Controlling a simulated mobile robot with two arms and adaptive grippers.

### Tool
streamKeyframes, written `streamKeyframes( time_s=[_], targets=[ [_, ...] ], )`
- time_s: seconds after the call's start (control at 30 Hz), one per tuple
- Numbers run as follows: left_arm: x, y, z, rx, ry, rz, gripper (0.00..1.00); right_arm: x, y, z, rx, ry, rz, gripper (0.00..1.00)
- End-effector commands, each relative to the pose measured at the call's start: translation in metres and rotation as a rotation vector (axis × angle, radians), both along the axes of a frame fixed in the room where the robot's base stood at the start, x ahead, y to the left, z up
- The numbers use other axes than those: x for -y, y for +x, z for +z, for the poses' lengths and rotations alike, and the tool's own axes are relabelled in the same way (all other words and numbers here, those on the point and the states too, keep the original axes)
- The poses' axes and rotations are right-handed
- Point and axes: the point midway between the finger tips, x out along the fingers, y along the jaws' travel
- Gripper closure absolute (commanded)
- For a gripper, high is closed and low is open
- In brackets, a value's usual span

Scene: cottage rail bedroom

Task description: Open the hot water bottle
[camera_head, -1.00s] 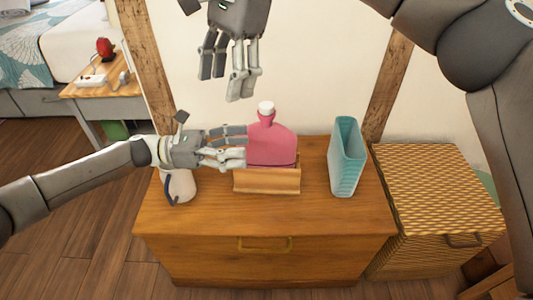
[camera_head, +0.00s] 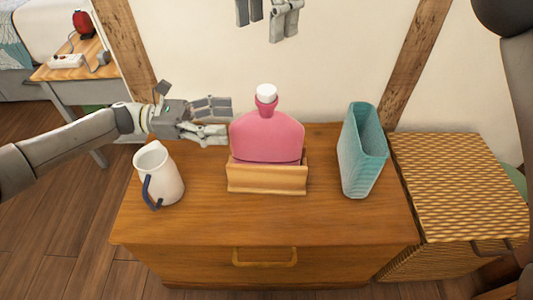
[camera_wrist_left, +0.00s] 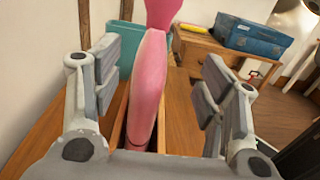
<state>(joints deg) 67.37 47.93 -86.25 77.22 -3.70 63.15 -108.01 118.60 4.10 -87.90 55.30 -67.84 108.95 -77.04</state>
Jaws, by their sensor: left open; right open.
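The pink hot water bottle (camera_head: 267,137) stands upright in a wooden holder (camera_head: 267,181) on the chest of drawers, its white cap (camera_head: 266,93) on top of the neck. My left gripper (camera_head: 230,120) is open at the bottle's left side. In the left wrist view the bottle (camera_wrist_left: 148,85) stands between the open fingers (camera_wrist_left: 160,100), with gaps on both sides; its cap is out of that view. My right gripper (camera_head: 268,15) hangs open above and behind the bottle, apart from the cap, partly cut off by the top edge.
A white jug (camera_head: 158,176) with a dark blue handle stands at the left on the chest of drawers (camera_head: 225,225). A teal ribbed vase (camera_head: 361,155) stands to the right. A woven chest (camera_head: 460,180) is beside the drawers. The front of the top is clear.

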Motion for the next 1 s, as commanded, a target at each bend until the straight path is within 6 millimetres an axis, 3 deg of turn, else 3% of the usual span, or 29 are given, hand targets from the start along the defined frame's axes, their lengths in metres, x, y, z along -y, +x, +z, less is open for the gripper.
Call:
streamKeyframes(
  time_s=[0.2, 0.43, 0.8, 1.0],
  targets=[
    [-0.001, 0.0, -0.027, 0.001, 0.001, -0.001, 0.34, 0.001, 0.0, -0.027, 0.001, -0.003, -0.001, 0.41],
    [0.006, 0.0, -0.032, 0.002, 0.0, -0.003, 0.34, 0.001, 0.0, -0.032, 0.001, -0.003, -0.001, 0.41],
    [0.058, -0.003, -0.031, 0.001, 0.001, -0.003, 0.34, 0.001, 0.0, -0.031, 0.001, -0.002, -0.001, 0.41],
    [0.073, -0.004, -0.031, 0.0, 0.001, -0.001, 0.34, 0.001, 0.0, -0.031, 0.001, -0.002, -0.001, 0.41]
  ],
)
